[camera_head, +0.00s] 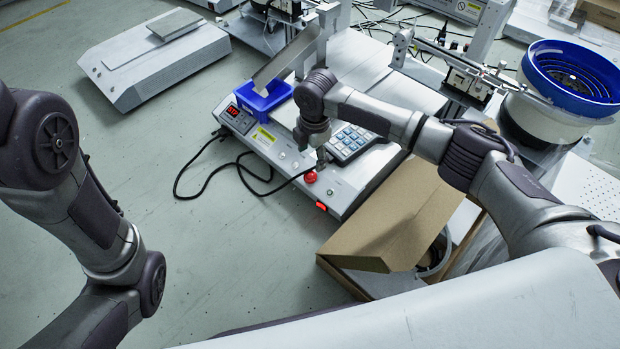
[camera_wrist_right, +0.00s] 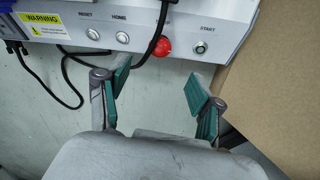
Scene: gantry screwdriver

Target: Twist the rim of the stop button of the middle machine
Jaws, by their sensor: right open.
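The red stop button (camera_head: 310,177) sits on the front panel of the middle machine (camera_head: 283,150). In the right wrist view the red stop button (camera_wrist_right: 164,46) lies beyond my fingertips, with a black cable running past its left side. My right gripper (camera_head: 321,160) is just above and behind the button in the head view. In the wrist view my right gripper (camera_wrist_right: 159,76) is open, with nothing between its green-padded fingers and the button roughly in line with the gap. I see no contact with the rim. My left arm shows at the left, but its gripper is out of view.
RESET and HOME buttons (camera_wrist_right: 122,37) are left of the stop button, and the START button (camera_wrist_right: 201,47) is right. A keypad (camera_head: 350,141) and blue bin (camera_head: 263,97) are on the machine. An open cardboard box (camera_head: 385,225) stands close on the right.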

